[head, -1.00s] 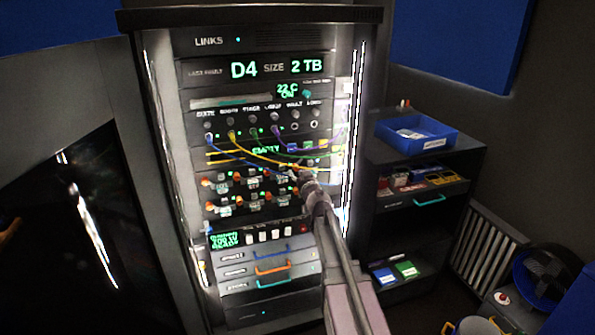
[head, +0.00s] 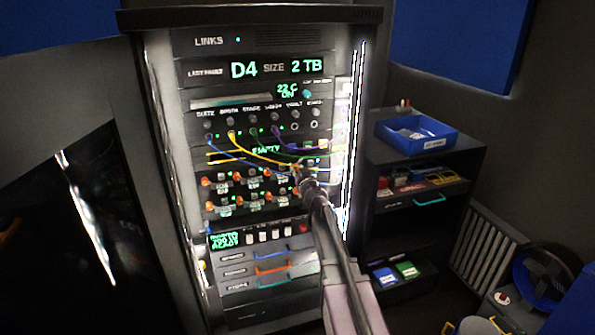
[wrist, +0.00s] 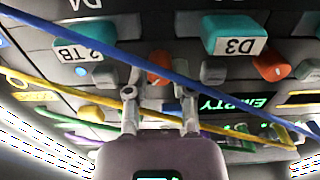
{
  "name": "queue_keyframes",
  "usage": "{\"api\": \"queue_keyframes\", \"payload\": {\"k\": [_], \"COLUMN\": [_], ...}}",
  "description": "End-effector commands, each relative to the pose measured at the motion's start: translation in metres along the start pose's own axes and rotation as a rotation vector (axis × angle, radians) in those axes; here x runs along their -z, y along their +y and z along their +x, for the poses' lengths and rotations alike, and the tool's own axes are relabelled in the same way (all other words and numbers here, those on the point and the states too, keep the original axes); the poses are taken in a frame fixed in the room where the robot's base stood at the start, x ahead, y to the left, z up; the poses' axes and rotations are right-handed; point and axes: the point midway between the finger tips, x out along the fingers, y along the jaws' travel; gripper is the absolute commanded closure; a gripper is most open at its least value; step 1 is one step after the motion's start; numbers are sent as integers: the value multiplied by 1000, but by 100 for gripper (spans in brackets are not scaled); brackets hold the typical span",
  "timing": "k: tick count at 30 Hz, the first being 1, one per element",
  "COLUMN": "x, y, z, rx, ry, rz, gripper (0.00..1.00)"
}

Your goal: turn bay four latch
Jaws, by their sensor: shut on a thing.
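In the head view my gripper (head: 298,172) is at the right end of the upper row of drive bays in the rack (head: 150,110). In the wrist view my gripper (wrist: 160,88) has its two fingers on either side of an orange latch (wrist: 160,67), beside a teal handle (wrist: 90,55) labelled 2 TB. The fingertips are close to the latch's sides, and I cannot see the contact fully. Another teal handle (wrist: 235,35) labelled D3 has its own orange latch (wrist: 272,67).
Blue (wrist: 200,82), yellow (wrist: 60,88) and purple cables cross close to my fingers. Several orange latches (head: 207,181) line the bays to the left. Drawers (head: 265,270) lie below. A shelf with a blue tray (head: 415,133) stands right of the rack.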

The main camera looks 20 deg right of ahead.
Motion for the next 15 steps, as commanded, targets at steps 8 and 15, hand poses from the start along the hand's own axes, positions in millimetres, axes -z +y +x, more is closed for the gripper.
{"api": "queue_keyframes", "payload": {"k": [8, 15], "x": [0, 0], "y": [0, 0], "z": [1, 1], "rx": [0, 0], "ry": [0, 1], "rz": [27, 124], "gripper": [100, 100]}}
